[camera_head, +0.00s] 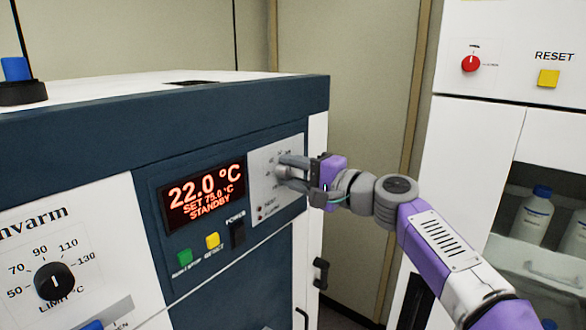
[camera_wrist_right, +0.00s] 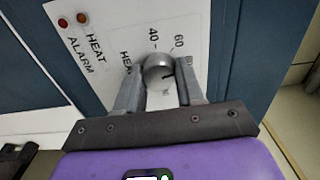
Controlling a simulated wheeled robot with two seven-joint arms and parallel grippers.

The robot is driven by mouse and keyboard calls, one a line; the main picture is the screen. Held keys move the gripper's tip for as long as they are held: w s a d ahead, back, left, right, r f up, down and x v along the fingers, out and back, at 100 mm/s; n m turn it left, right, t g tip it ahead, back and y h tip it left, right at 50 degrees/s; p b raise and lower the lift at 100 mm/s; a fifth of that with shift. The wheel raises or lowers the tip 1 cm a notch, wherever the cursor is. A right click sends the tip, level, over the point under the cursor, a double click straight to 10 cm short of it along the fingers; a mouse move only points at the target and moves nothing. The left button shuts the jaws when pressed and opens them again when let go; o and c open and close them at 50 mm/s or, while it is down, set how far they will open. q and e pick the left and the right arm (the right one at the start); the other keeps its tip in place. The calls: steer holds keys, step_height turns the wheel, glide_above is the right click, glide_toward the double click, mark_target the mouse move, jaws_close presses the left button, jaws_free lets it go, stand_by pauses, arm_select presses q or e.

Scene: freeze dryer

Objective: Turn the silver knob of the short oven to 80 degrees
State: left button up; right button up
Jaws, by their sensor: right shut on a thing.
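The short oven (camera_head: 200,275) is a dark blue and white cabinet. Its display (camera_head: 203,193) reads 22.0 °C, SET 75.0 °C, STANDBY. My right gripper (camera_head: 280,171) reaches in from the right to the pale dial plate (camera_head: 283,203). In the right wrist view the silver knob (camera_wrist_right: 158,69) sits between the two fingers of the right gripper (camera_wrist_right: 160,88), which is shut on it. A dark pointer line shows on the knob's face. The marks 40 and 60 show near it; other dial numbers are hidden. My left gripper is out of view.
A black LIMIT °C knob (camera_head: 54,281) is on the white panel at left. Green (camera_head: 184,258) and yellow (camera_head: 213,240) buttons and a black power switch (camera_head: 237,233) lie below the display. A white cabinet (camera_head: 470,150) with bottles stands at right.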

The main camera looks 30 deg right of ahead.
steer(key=shift+m+p, duration=0.3)
steer(key=shift+m, duration=0.8)
steer(key=o, duration=1)
steer(key=shift+o, duration=0.2)
steer(key=v, duration=0.7)
steer(key=shift+s+d+b, duration=0.15)
steer(key=shift+s+b, duration=0.1)
steer(key=shift+b, duration=0.2)
